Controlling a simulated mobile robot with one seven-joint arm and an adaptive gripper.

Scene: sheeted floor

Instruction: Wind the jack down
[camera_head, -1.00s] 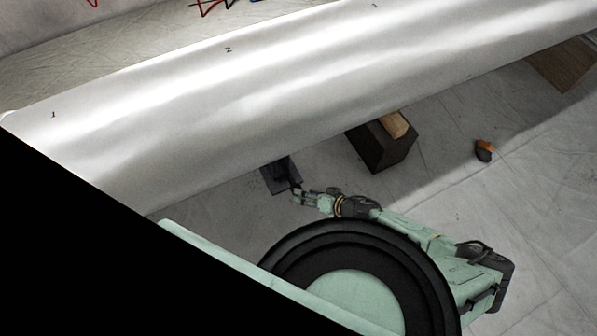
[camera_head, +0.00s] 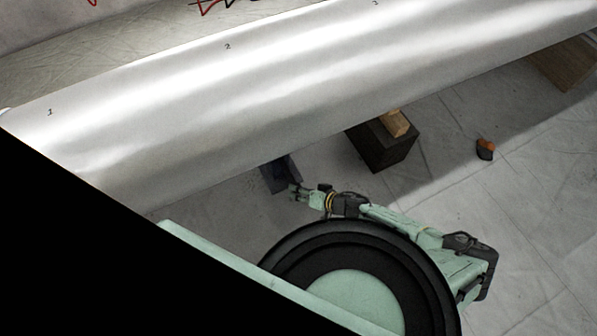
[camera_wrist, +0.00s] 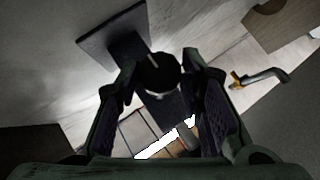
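The jack (camera_head: 282,174) is a dark piece with a flat plate, standing on the floor at the edge of the large pale panel. In the wrist view its dark plate (camera_wrist: 112,38) is at upper left, and a round black part (camera_wrist: 157,72) with a thin pale rod is in front of my fingers. My gripper (camera_head: 294,191) is at the jack's right side. In the wrist view my gripper (camera_wrist: 160,72) has its two fingers wide apart, one on each side of the round part. Whether either finger touches it is unclear. Most of the jack's upper part is hidden.
The long shiny panel (camera_head: 240,85), marked with numbers, spans overhead. A dark block (camera_head: 382,148) topped with a wooden piece (camera_head: 396,123) stands to the right. A small orange and dark object (camera_head: 485,149) lies on the floor. A bent metal rod (camera_wrist: 262,77) shows in the wrist view.

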